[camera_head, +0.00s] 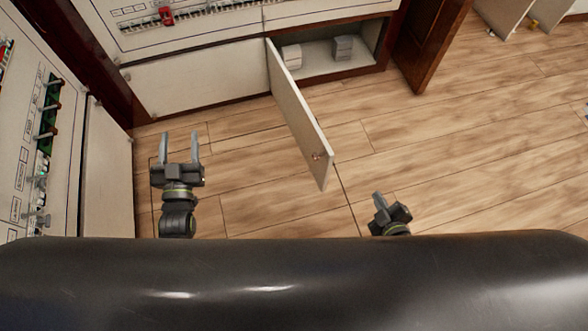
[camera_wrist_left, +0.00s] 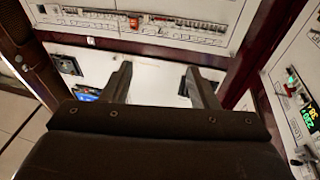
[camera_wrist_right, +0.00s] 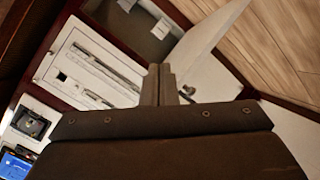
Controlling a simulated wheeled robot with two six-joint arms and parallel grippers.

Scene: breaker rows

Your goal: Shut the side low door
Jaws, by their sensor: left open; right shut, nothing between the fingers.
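A white low door (camera_head: 299,119) on the cabinet ahead stands swung wide open, with a small knob near its outer end. Behind it is an open compartment with grey boxes. It also shows in the right wrist view (camera_wrist_right: 207,42). A white low panel (camera_head: 108,175) is on the side cabinet at the left; I cannot tell whether it is fully flush. My left gripper (camera_head: 180,148) is open and empty, between the side panel and the open door, touching neither. My right gripper (camera_head: 379,199) is shut and empty, right of the open door's outer end and apart from it.
The side cabinet (camera_head: 28,130) carries breaker rows above its low panel. A closed white panel (camera_head: 200,78) lies left of the open compartment (camera_head: 325,55). A brown wooden door (camera_head: 428,42) stands at the right. The wooden floor (camera_head: 470,150) at right is clear.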

